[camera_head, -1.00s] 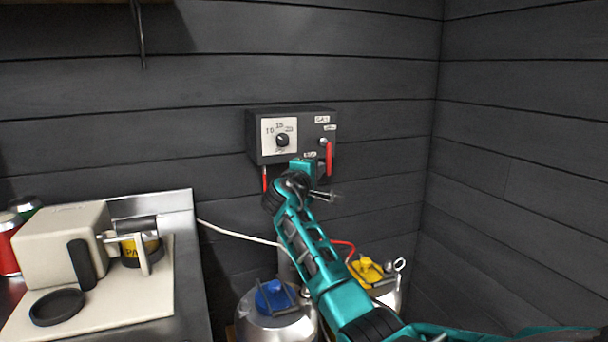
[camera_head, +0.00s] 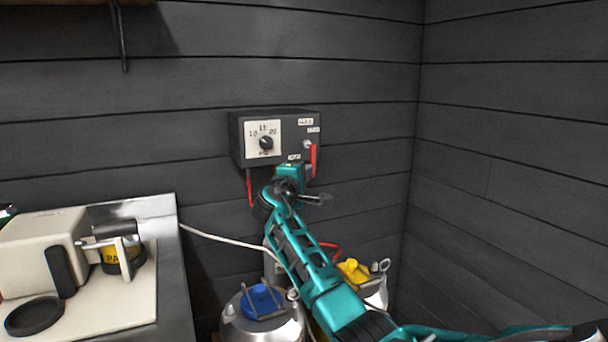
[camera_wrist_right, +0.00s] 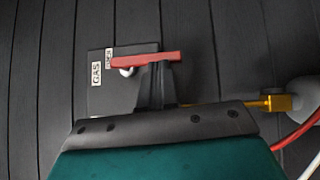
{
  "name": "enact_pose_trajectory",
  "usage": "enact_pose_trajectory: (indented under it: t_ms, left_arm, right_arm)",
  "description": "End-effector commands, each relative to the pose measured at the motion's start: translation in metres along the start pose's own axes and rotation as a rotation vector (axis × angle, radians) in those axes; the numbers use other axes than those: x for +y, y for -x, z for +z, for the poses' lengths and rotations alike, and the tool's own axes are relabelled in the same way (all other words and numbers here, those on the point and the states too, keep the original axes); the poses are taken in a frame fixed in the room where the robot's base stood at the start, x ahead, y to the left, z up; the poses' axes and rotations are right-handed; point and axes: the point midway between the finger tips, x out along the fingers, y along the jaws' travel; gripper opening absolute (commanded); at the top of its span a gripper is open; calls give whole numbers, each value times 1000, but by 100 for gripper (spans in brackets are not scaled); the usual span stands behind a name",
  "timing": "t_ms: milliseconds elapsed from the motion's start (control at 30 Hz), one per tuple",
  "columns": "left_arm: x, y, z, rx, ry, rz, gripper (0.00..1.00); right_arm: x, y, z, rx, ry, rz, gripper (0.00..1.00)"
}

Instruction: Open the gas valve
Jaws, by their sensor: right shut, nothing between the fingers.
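The dark gas control box (camera_head: 240,155) is on the plank wall, with a white dial plate and black knob (camera_head: 266,143). A red lever (camera_head: 313,158) hangs straight down from a pivot at its right side, under small labels. It also shows in the wrist view as a red bar (camera_wrist_right: 145,60) beside the GAS label. My right gripper (camera_head: 303,174) is at the box's lower right edge, its fingertips mostly hidden in the head view. In the wrist view its shut, empty dark fingers (camera_wrist_right: 157,85) reach the lever; contact is unclear. My left gripper is out of view.
Below stand metal vessels with a blue cap (camera_head: 262,300) and a yellow cap (camera_head: 354,271), with hoses. A counter with a cream appliance (camera_head: 40,255) is at left. The right wall is bare.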

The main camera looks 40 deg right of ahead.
Motion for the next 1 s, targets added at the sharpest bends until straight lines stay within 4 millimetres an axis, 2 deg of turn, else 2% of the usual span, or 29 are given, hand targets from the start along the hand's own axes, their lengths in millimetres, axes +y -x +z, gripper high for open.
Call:
enact_pose_trajectory:
  t_ms: [467,733,1000]
  left_arm:
    - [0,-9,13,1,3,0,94]
    - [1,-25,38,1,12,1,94]
    - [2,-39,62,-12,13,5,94]
  right_arm:
    - [-8,-6,6,-3,97,95,0]
    - [-17,-15,16,-3,253,250,0]
    - [-17,-27,28,-3,436,431,0]
